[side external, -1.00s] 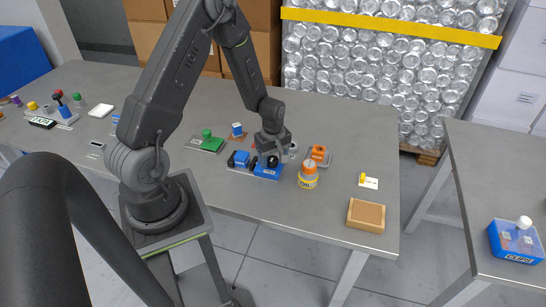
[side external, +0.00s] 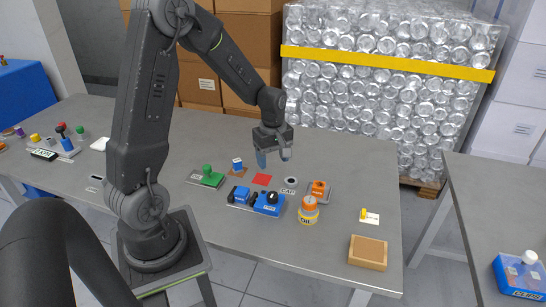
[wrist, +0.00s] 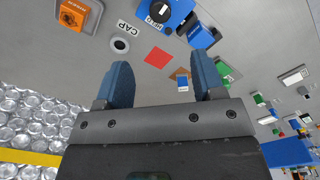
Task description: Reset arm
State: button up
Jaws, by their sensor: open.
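My gripper (side external: 272,158) is open and empty, raised above the grey table. Its two blue fingers point down over the area behind the blue press. A dark round hole (side external: 291,181) sits beside the CAP label (side external: 288,191).
An orange-topped jar (side external: 308,210), an orange block (side external: 319,189), a green-knobbed fixture (side external: 206,177) and a small blue-and-white block (side external: 237,164) stand around the press. A wooden box (side external: 368,253) is at the right front. Wrapped cans (side external: 390,90) are stacked behind the table.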

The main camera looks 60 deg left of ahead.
jog(key=shift+r, duration=0.1)
jog(key=s+d+r+m+t, duration=0.2)
jog(key=d+r+m, duration=0.3)
jog(key=r, duration=0.1)
jog(key=s+d+r+m+t, duration=0.1)
jog(key=s+d+r+m, duration=0.25)
jog(key=d+r, duration=0.3)
jog(key=s+d+r+m+t, duration=0.2)
jog(key=s+d+r+m, duration=0.3)
jog(key=s+m, duration=0.3)
jog(key=shift+s+d+m+t, duration=0.15)
jog(key=shift+d+m+t, duration=0.15)
jog(key=shift+d+m, duration=0.45)
jog(key=shift+a+r, duration=0.1)
